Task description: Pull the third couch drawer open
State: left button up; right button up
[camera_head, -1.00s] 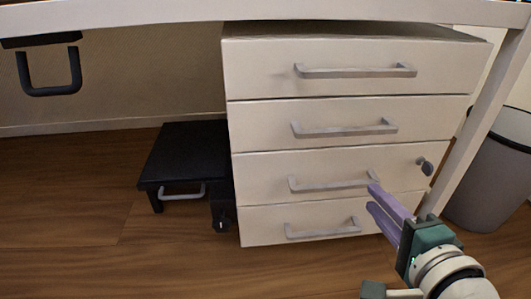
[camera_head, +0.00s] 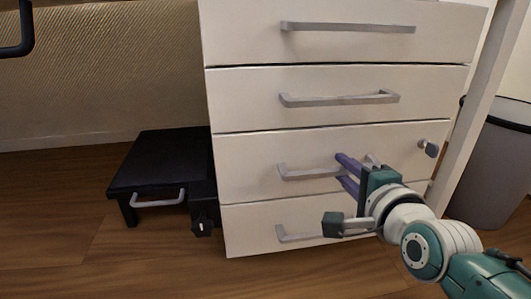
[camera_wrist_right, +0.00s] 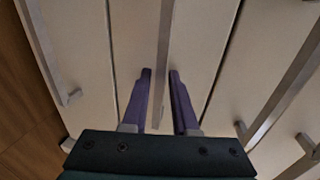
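The white drawer unit has a stack of drawers with grey bar handles. The third drawer (camera_head: 240,184) from the top looks shut, its front in line with the others. Its handle (camera_head: 300,174) is partly hidden by my right gripper (camera_head: 341,170). The two purple fingers are apart, one above and one below the handle bar in the head view. In the right wrist view, my right gripper (camera_wrist_right: 160,76) is open with the handle (camera_wrist_right: 165,45) running between its fingertips; I cannot tell whether they touch it. My left gripper is not in view.
A black low stool (camera_head: 160,160) stands left of the drawer unit. A grey bin (camera_head: 490,165) stands at the right behind a white desk leg (camera_head: 472,125). A dark lock knob (camera_head: 429,148) sits on the third drawer's right side. Wooden floor (camera_head: 110,255) in front is clear.

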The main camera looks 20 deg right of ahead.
jog(key=shift+c, duration=0.2)
grip_shut()
dwell(1.3)
